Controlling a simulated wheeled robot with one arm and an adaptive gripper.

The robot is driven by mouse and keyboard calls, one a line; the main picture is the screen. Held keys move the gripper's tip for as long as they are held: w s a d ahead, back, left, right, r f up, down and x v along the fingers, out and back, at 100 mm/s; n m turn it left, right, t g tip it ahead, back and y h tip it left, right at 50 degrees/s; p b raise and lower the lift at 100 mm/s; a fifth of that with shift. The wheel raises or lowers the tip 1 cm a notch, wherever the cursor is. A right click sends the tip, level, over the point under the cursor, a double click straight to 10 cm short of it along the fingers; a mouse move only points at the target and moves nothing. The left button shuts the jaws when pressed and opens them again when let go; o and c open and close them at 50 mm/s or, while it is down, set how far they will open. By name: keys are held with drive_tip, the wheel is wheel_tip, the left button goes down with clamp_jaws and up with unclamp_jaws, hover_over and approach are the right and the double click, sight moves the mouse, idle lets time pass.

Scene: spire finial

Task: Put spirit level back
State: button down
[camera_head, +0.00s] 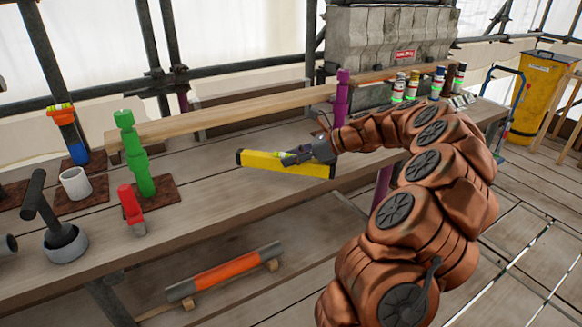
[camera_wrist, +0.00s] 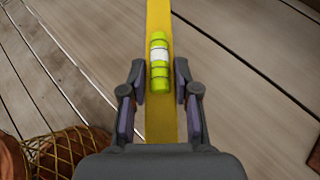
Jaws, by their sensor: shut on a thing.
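The spirit level is a long yellow bar (camera_head: 287,165) with dark end caps, held over the wooden bench in the head view. My gripper (camera_head: 290,157) is shut on it near its right half. In the wrist view the yellow level (camera_wrist: 158,20) runs up the middle, with its green and white vial (camera_wrist: 158,62) just ahead of the jaws. My gripper's fingers (camera_wrist: 158,100) stand on both sides of the bar. I cannot tell whether the level touches the bench top.
The bench (camera_head: 215,190) has bare boards around the level. To the left stand a green stepped post (camera_head: 134,155), a red tool (camera_head: 131,208), a white cup (camera_head: 75,185) and a mallet in a grey bowl (camera_head: 68,245). A purple post (camera_head: 342,95) stands behind. An orange-grey tube (camera_head: 225,272) lies below.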

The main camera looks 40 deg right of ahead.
sight(290, 168)
drive_tip(key=shift+w+a+f, duration=0.1)
drive_tip(key=shift+w+a, duration=0.05)
drive_tip(key=shift+w, duration=0.25)
drive_tip(key=shift+f, duration=1.6)
drive_tip(key=shift+f, duration=0.1)
drive_tip(key=c, duration=0.8)
unclamp_jaws()
drive_tip(key=shift+f, duration=0.1)
drive_tip(key=shift+c, duration=0.2)
drive_tip(key=shift+s+d+r, duration=0.2)
drive_tip(key=shift+d+r, duration=0.05)
drive_tip(key=shift+r, duration=0.1)
drive_tip(key=v, duration=1.1)
drive_tip(key=shift+s+d, duration=0.15)
drive_tip(key=shift+s, duration=0.05)
